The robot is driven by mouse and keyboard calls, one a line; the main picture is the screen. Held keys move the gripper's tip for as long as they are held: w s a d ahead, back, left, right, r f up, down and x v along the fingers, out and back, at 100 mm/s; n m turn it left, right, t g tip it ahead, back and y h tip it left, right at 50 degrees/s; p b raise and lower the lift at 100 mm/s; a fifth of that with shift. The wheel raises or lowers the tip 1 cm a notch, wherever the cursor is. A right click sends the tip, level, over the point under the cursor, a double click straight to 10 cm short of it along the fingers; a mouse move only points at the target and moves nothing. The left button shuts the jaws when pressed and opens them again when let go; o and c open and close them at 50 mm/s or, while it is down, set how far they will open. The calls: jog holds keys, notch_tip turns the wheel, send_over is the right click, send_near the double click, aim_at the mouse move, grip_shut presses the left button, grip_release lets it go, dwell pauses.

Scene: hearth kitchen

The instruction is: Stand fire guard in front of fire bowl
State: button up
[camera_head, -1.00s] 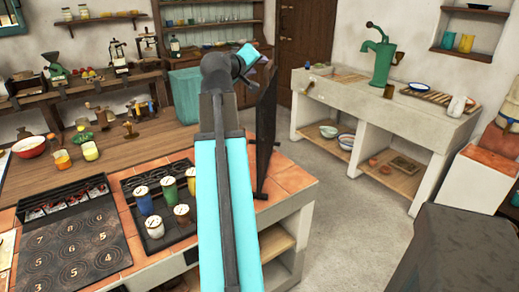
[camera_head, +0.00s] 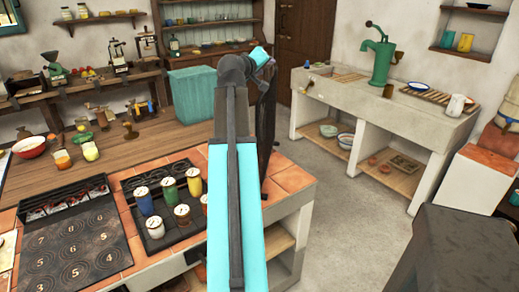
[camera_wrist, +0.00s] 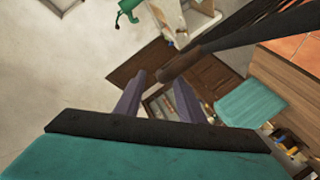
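The fire guard is a dark upright panel (camera_head: 267,125) at the tiled counter's right end in the head view, partly behind my arm. In the wrist view its dark top bar (camera_wrist: 210,50) runs from the upper right to a blunt end by my fingertips. My gripper (camera_wrist: 157,80) has its two purple-grey fingers apart, with the bar's end at the right fingertip. A gap shows beside the left finger. I cannot tell whether they touch. I cannot make out the fire bowl.
Several coloured canisters stand on a dark tray (camera_head: 170,235) left of my arm, beside a black hob (camera_head: 75,250). A teal bin (camera_head: 193,93) stands behind. A stone sink unit (camera_head: 385,115) is at the right. The floor (camera_head: 350,220) between is clear.

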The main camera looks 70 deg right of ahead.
jog(key=shift+d, duration=0.1)
jog(key=p+x, duration=0.1)
jog(key=x, duration=0.3)
jog(key=shift+w+d, duration=0.1)
jog(key=shift+w, duration=0.1)
jog(key=shift+d+f, duration=0.15)
jog(key=shift+d, duration=0.25)
grip_shut()
dwell(1.2)
